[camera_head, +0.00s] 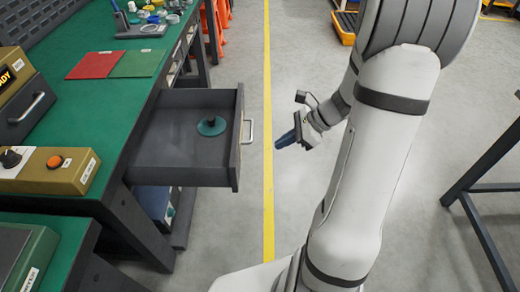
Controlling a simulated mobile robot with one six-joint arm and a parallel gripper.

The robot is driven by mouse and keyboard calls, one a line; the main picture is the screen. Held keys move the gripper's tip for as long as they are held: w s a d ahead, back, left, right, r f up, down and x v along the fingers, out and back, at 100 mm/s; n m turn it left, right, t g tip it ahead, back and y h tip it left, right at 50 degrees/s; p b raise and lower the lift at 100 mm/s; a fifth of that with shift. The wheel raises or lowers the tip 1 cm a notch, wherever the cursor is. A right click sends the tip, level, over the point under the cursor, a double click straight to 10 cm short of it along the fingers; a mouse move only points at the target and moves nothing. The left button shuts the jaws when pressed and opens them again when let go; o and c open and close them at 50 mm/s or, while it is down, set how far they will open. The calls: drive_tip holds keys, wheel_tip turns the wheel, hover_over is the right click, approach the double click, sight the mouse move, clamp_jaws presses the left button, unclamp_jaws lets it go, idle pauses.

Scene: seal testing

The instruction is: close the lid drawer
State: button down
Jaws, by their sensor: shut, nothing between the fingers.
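The drawer (165,139) is pulled well out from under the green workbench (118,100), toward the right. It is dark grey with a light metal handle (248,131) on its front panel. A round teal lid (211,126) with an upright knob lies inside it, nearer the front. My gripper (279,143) is just right of the handle in the picture, apart from it, with its dark fingers pointing left toward the drawer front. The fingers are shut with nothing between them.
A red mat (95,65) and a green mat (138,64) lie on the bench. A control box with an orange button (55,161) stands at its near left. A dark-framed table (480,185) is at the right. The floor along the yellow line (267,60) is clear.

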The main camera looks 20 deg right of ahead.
drive_tip(key=a+r+b+x, duration=0.2)
drive_tip(key=x, duration=0.9)
drive_tip(key=shift+w+a+f+b, duration=0.25)
drive_tip(key=shift+w+b, duration=0.05)
drive_tip(key=shift+b, duration=0.05)
